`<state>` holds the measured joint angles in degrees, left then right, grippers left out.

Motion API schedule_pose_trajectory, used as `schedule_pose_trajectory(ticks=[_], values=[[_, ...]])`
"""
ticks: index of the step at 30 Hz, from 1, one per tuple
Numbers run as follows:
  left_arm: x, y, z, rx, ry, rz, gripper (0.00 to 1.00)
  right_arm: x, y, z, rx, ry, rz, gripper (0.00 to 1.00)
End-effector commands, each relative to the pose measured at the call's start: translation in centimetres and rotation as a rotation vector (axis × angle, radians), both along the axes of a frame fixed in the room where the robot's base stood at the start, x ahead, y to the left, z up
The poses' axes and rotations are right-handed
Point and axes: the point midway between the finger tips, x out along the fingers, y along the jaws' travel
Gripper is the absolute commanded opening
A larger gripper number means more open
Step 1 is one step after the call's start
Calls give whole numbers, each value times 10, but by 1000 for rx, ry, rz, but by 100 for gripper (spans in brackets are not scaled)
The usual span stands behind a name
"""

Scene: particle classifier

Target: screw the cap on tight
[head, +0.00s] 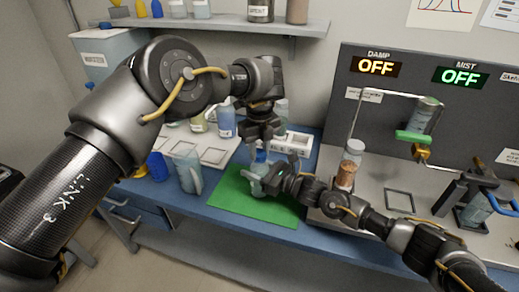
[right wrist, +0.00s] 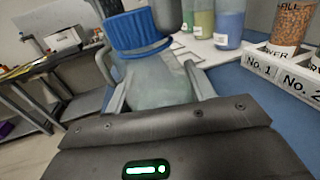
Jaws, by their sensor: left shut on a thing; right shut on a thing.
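A clear bottle (head: 257,186) stands over the green mat (head: 232,196) in the head view. In the right wrist view the bottle (right wrist: 157,84) sits between the jaws of my right gripper (right wrist: 155,90), which is shut on its body. A ribbed blue cap (right wrist: 138,33) sits on the bottle's top; it also shows in the head view (head: 261,156). My left gripper (head: 262,142) comes down from above and is shut on the cap, its dark fingers partly hiding it. How tightly the cap sits on the thread cannot be told.
A clear beaker (head: 187,172) stands left of the mat. Blue and yellow-green bottles and a white labelled rack (head: 298,141) are behind. A jar of brown grains (head: 347,168) stands on the grey machine to the right. A shelf (head: 200,28) hangs above.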

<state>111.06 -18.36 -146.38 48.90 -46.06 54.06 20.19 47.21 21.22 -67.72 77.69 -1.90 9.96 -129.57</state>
Motion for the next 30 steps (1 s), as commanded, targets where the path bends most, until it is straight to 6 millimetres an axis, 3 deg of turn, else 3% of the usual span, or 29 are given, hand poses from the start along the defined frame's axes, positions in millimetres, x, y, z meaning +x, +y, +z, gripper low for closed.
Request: schedule_pose_trajectory(ticks=[18,21,25,26,30], values=[[0,-1,0,0,-2,-1547,2,-2,1,-1,-1,1,4,0],[0,-2,0,0,-2,-1698,2,-2,1,-1,-1,1,4,0],[0,-2,-1,-2,-2,-1685,2,-2,2,-1,-1,1,5,0],[0,-2,-1,-2,-2,-1685,31,-2,2,-1,-1,1,4,0],[0,-2,-1,-2,-2,-1683,49,-1,1,-1,-1,1,4,0]])
